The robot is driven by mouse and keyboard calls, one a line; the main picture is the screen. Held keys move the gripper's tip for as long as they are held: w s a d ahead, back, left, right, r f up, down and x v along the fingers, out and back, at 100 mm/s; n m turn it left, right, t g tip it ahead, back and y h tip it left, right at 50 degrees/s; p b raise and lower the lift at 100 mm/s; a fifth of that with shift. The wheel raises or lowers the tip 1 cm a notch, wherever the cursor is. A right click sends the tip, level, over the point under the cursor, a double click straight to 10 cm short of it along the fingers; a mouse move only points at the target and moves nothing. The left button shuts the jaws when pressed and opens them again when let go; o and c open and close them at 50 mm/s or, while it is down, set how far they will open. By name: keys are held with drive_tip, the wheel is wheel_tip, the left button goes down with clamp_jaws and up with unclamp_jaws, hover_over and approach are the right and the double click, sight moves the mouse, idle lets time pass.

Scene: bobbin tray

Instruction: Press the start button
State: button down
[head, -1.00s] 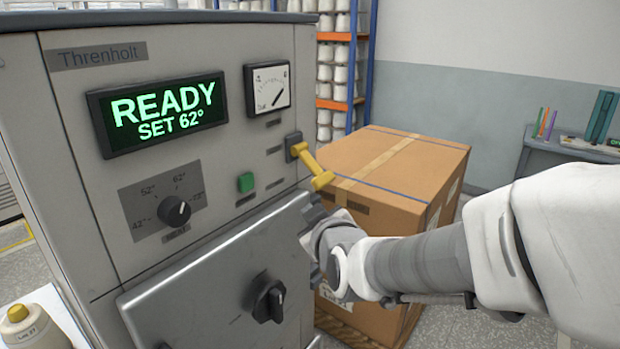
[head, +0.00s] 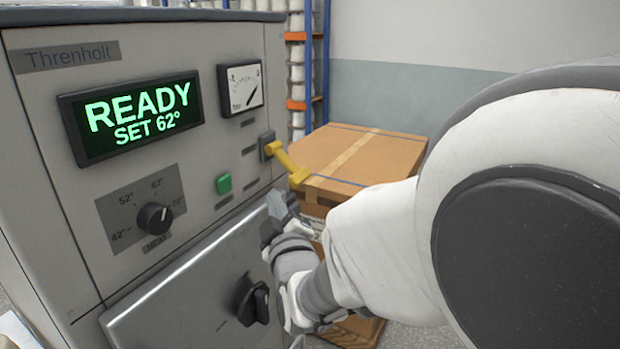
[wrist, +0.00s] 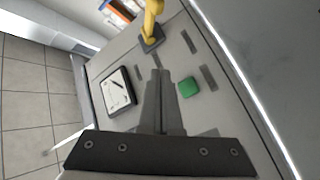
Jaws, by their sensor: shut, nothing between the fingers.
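The green square start button (head: 224,184) is on the front panel of the grey machine, right of the dial and below the gauge. It also shows in the wrist view (wrist: 187,87), just right of my gripper's fingertips. My gripper (wrist: 159,73) is shut and empty, its fingers together and pointing at the panel. In the head view my gripper (head: 277,207) is low and right of the button, apart from it. The display (head: 132,116) reads "READY SET 62°".
A yellow lever (head: 287,161) sticks out of the panel right of the button, close above my gripper. A dial (head: 154,218) is to the left. The door with a black knob (head: 254,303) is below. A cardboard box (head: 350,150) stands beside the machine.

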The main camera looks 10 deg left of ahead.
sight(231, 180)
idle(0.3)
drive_tip(key=w+a+p, duration=0.1)
drive_tip(key=w+a, duration=0.2)
drive_tip(key=a, duration=0.5)
drive_tip(key=shift+w, duration=0.2)
drive_tip(key=shift+w+a, duration=0.1)
drive_tip(key=shift+a, duration=0.1)
idle(1.8)
drive_tip(key=shift+w+a, duration=0.1)
drive_tip(key=shift+a, duration=0.15)
drive_tip(key=shift+w+a, duration=0.15)
drive_tip(key=shift+a, duration=0.3)
idle(0.8)
drive_tip(key=shift+d, duration=0.15)
drive_tip(key=shift+s+d+b, duration=0.3)
drive_tip(key=shift+s+d, duration=0.05)
drive_tip(key=shift+d, duration=0.3)
drive_tip(key=shift+s+d+b, duration=0.2)
drive_tip(key=shift+s+d, duration=0.1)
drive_tip(key=shift+d, duration=0.5)
drive_tip(key=shift+s+d+b, duration=0.25)
drive_tip(key=shift+s+d, duration=0.1)
drive_tip(key=shift+d, duration=0.4)
drive_tip(key=shift+s+d+b, duration=0.2)
drive_tip(key=shift+s+d, duration=0.1)
drive_tip(key=shift+d, duration=0.5)
